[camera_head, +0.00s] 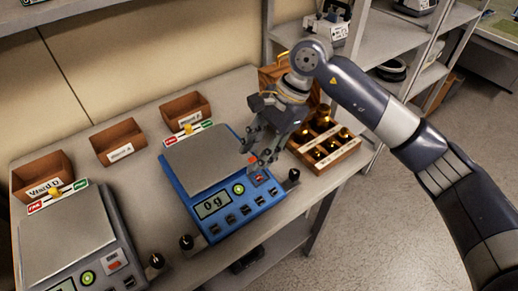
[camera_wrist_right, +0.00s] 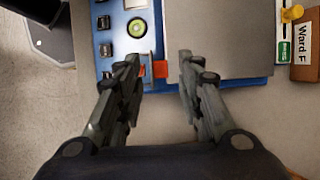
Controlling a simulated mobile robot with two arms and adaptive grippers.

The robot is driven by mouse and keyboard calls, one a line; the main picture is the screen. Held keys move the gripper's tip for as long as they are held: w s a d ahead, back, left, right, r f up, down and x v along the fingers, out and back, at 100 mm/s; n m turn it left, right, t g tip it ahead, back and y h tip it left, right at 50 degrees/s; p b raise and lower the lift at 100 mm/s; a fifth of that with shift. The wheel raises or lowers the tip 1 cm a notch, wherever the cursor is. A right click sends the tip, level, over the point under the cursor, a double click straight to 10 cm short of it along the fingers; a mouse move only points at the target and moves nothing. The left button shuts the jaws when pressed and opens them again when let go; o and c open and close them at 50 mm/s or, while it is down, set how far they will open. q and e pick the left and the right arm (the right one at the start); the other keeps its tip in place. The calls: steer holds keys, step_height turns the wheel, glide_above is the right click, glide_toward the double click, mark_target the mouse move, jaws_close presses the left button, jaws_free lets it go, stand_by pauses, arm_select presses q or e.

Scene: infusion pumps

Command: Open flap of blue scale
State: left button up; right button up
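The blue scale (camera_head: 221,184) stands on the table with a grey weighing plate (camera_head: 203,160) and a display reading 0 g. Its small flap area with red parts (camera_head: 258,178) is at the front right corner, partly covered by my fingers. In the right wrist view a red tab (camera_wrist_right: 160,69) shows between the fingertips, with a second red patch beside a thin edge; I cannot tell how far the flap is raised. My right gripper (camera_head: 263,158) is open above that corner, and its spread fingers (camera_wrist_right: 160,58) also show in the wrist view. My left gripper is not in view.
A grey scale (camera_head: 68,245) stands at the left. Small brown ward boxes (camera_head: 118,142) line the back. Black-knobbed posts (camera_head: 186,242) stand at the table's front edge.

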steer(key=shift+d+r, duration=0.1)
steer(key=shift+r, duration=0.1)
steer(key=v, duration=1.1)
steer(key=shift+r, duration=0.3)
steer(key=shift+d, duration=0.1)
